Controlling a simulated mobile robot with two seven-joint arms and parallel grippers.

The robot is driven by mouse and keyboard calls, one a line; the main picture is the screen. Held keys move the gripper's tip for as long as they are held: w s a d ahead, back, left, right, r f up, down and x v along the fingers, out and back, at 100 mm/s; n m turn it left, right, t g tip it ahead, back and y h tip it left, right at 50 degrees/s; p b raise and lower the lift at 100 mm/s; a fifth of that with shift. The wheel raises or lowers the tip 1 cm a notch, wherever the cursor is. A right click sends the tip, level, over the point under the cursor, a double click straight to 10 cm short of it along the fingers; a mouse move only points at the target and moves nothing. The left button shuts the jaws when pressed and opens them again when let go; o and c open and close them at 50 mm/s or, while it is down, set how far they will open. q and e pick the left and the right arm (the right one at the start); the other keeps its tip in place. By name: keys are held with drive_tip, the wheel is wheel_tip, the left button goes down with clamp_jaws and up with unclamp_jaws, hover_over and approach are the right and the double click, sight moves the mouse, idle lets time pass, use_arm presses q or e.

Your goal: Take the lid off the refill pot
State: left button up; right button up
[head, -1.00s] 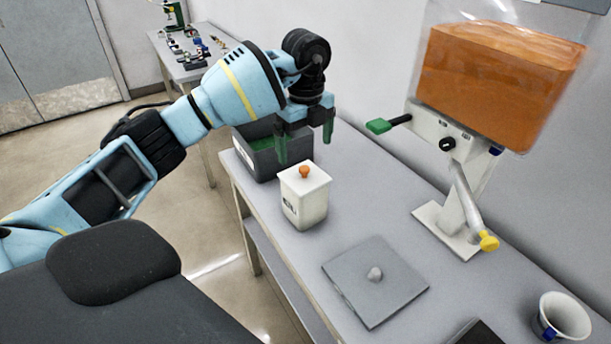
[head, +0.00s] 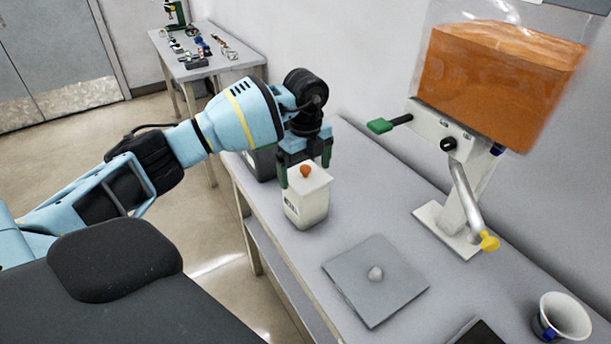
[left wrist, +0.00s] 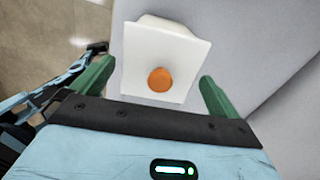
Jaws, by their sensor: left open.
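The refill pot (head: 305,207) is a white, square-sided pot standing upright on the table. Its white lid (head: 316,176) sits on top and has an orange knob (head: 305,170). In the left wrist view the lid (left wrist: 150,40) and the orange knob (left wrist: 161,79) show from above. My left gripper (head: 306,172) is just behind and above the pot. Its green fingers are open; in the left wrist view the gripper (left wrist: 155,85) has a finger on either side of the lid, with the knob between them. I see no grip on the knob. My right gripper is not in view.
A dispenser with an orange-filled tank (head: 490,80) and a yellow-tipped spout stands to the right. A white cup (head: 562,318) is at the lower right. A dark bin (head: 262,162) stands behind the pot.

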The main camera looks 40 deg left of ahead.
sight(305, 169)
use_arm(q)
drive_tip(key=c, duration=0.8)
drive_tip(key=shift+r, duration=0.5)
drive_tip(key=r, duration=0.2)
drive_tip(key=shift+s+d+r, duration=0.2)
drive_tip(key=shift+s+r, duration=0.1)
drive_tip(key=shift+s, duration=0.05)
drive_tip(key=s+d, duration=0.2)
drive_tip(key=s, duration=0.2)
drive_tip(key=s+d+r, duration=0.1)
drive_tip(key=s+d, duration=0.1)
drive_tip(key=s, duration=0.3)
drive_tip(key=s+d, duration=0.2)
drive_tip(key=s, duration=0.2)
drive_tip(key=shift+s+d+r, duration=0.2)
drive_tip(key=shift+s+d, duration=0.15)
